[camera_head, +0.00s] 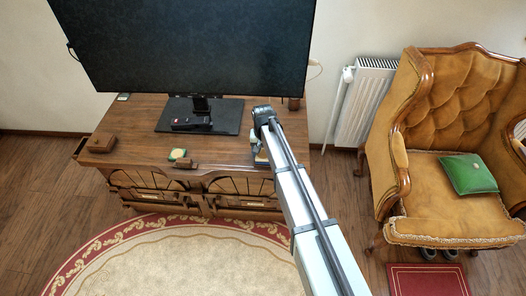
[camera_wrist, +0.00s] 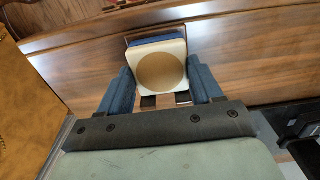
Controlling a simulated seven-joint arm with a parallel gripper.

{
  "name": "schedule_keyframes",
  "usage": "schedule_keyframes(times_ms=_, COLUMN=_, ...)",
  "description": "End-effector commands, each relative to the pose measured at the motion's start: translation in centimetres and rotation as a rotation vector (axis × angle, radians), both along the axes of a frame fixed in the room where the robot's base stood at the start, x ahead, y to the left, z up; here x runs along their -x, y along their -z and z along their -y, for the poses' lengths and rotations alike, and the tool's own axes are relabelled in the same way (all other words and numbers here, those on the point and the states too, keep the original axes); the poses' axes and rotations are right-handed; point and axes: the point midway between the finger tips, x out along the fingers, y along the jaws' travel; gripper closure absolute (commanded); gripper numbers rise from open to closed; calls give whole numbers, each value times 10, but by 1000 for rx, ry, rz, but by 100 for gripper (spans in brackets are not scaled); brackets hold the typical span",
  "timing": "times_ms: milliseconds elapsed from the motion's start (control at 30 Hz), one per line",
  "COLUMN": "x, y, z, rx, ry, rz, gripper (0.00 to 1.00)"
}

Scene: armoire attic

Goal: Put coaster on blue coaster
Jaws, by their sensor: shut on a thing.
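A pale, square coaster (camera_wrist: 160,68) with a round tan recess is between the fingers of my gripper (camera_wrist: 161,80) in the wrist view. My gripper is shut on it by its two sides. A blue coaster (camera_wrist: 155,39) shows as a strip past the pale coaster's far edge; the rest of it is hidden beneath or behind. I cannot tell whether the two touch. In the head view my gripper (camera_head: 259,146) is over the right part of the wooden cabinet top, and my arm hides most of both coasters.
The wooden cabinet (camera_head: 140,125) carries a large TV (camera_head: 190,45) on a black stand (camera_head: 222,116). The right front of the top has bare wood.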

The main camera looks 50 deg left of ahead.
Motion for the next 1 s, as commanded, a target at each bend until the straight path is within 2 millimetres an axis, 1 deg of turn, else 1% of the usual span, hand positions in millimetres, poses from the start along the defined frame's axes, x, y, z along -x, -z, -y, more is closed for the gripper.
schedule_keyframes(times_ms=200, x=0, y=3, z=0, rx=1, ry=0, rz=-1, gripper=65)
schedule_keyframes(times_ms=233, x=0, y=3, z=0, rx=1, ry=0, rz=-1, gripper=32)
schedule_keyframes(times_ms=467, x=0, y=3, z=0, rx=1, ry=0, rz=-1, gripper=10)
schedule_keyframes(times_ms=767, x=0, y=0, z=0, rx=0, ry=0, rz=0, gripper=10)
schedule_keyframes(times_ms=867, x=0, y=-7, z=0, rx=-1, ry=0, rz=1, gripper=10)
schedule_keyframes(times_ms=1000, x=0, y=-27, z=0, rx=-1, ry=0, rz=1, gripper=10)
